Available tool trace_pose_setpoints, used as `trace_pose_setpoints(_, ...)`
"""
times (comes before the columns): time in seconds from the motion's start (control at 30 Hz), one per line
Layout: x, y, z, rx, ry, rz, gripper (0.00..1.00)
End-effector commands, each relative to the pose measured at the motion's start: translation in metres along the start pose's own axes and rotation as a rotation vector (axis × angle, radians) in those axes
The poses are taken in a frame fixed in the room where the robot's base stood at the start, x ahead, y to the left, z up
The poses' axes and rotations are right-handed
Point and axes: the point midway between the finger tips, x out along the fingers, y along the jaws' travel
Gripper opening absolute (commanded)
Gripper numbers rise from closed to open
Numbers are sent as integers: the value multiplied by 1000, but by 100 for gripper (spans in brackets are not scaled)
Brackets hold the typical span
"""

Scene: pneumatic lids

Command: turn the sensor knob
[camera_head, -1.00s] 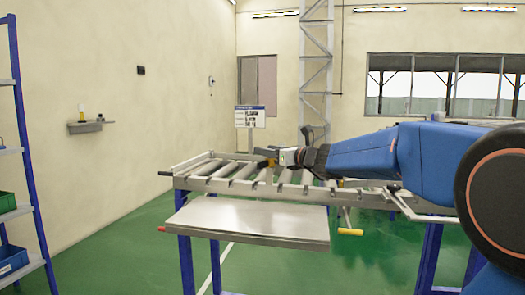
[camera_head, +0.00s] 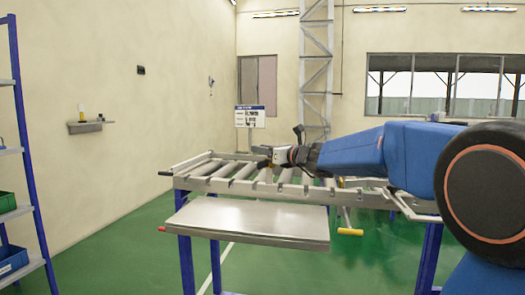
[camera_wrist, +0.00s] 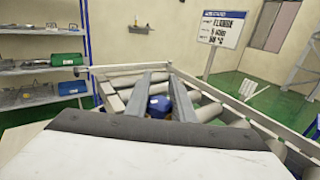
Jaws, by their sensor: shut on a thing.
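My gripper (camera_head: 265,151) is over the roller conveyor (camera_head: 176,182), reaching in from the right. In the wrist view, its two long grey fingers (camera_wrist: 148,97) point away over the rollers, with a round blue knob-like piece (camera_wrist: 159,106) between them. A small pale mark shows on top of the blue piece. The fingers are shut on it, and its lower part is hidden. In the head view the piece is too small to make out at the fingertips.
A sign (camera_head: 250,117) stands behind the conveyor. A grey metal shelf (camera_head: 250,218) sticks out in front, with a yellow-handled lever (camera_head: 350,232) to its right. A blue-post rack (camera_head: 24,150) stands at the left. Green floor is clear between rack and conveyor.

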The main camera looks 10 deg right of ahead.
Motion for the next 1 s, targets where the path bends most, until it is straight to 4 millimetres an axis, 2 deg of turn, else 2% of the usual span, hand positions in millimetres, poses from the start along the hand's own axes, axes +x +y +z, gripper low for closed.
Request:
trace_pose_setpoints(0.37, 0, 4, -1, -3, 1, 154, 0)
trace_pose_setpoints(1.0, -9, 24, -2, -14, 1, 750, 0)
